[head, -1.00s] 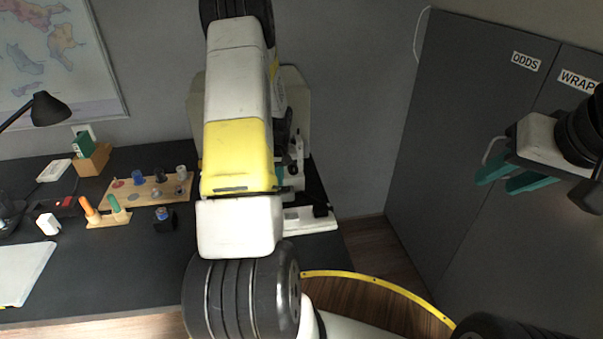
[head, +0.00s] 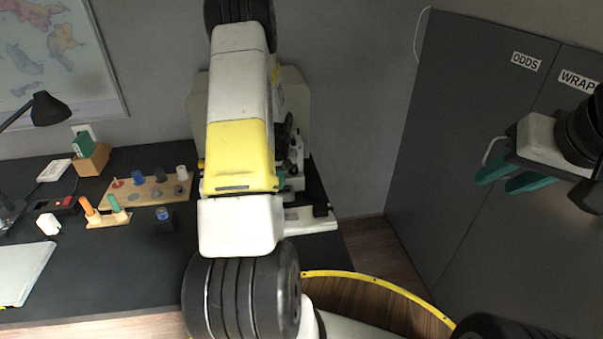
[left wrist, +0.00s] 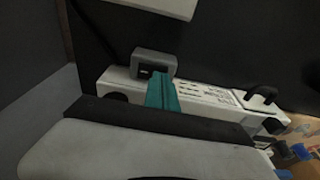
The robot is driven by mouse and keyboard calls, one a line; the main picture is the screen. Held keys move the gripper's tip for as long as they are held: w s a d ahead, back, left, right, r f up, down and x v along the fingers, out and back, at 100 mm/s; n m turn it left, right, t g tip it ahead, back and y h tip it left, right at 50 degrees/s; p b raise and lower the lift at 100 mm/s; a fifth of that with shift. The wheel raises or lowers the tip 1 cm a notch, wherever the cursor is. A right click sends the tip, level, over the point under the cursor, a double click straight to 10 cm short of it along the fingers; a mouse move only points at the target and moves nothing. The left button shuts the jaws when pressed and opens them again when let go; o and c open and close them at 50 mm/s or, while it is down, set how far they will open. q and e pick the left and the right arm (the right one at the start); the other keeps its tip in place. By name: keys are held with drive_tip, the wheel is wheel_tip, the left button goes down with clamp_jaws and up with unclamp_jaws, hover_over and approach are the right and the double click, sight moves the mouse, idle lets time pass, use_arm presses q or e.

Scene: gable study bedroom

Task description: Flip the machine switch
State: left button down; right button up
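The machine (head: 296,100) stands at the right end of the dark desk, a pale upright body over a white base, mostly hidden behind my left arm in the head view. In the left wrist view its white base (left wrist: 205,97) carries printed text, a black handle-like part and a grey block (left wrist: 153,63). I cannot tell which part is the switch. My left gripper (left wrist: 162,92) shows its teal fingers together, over the base and just below the grey block; contact cannot be told. My right gripper (head: 517,179) is open and empty, in front of the grey cabinet.
The desk (head: 110,265) holds a wooden peg board (head: 118,190), a small rack with orange and green handles (head: 108,217), a dark block (head: 164,222) and a lamp (head: 48,110) at left. A grey cabinet (head: 450,150) stands at right. A yellow-edged round rim (head: 385,287) lies below.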

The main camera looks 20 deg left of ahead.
use_arm(q)
wheel_tip(320, 180, up, 7)
idle(0.8)
idle(0.4)
drive_tip(key=s+d+r+m+t, duration=0.1)
drive_tip(key=s+d+r, duration=0.1)
drive_tip(key=d+r, duration=0.35)
drive_tip(key=s+d+r+m+h, duration=0.1)
drive_tip(key=s+d+r, duration=0.15)
drive_tip(key=r, duration=0.55)
drive_tip(key=s+d+r+m+t, duration=0.1)
drive_tip(key=s+d+r, duration=0.2)
drive_tip(key=r, duration=0.3)
drive_tip(key=s+d+r+m+t+h, duration=0.1)
drive_tip(key=s+d+r, duration=0.3)
drive_tip(key=s, duration=0.5)
drive_tip(key=s+d+r+m+t+h, duration=0.1)
drive_tip(key=s+d+r+m, duration=0.2)
drive_tip(key=s+d, duration=0.3)
drive_tip(key=s+r, duration=0.1)
drive_tip(key=s, duration=0.2)
drive_tip(key=shift+d+r+t, duration=0.3)
drive_tip(key=shift+r, duration=0.05)
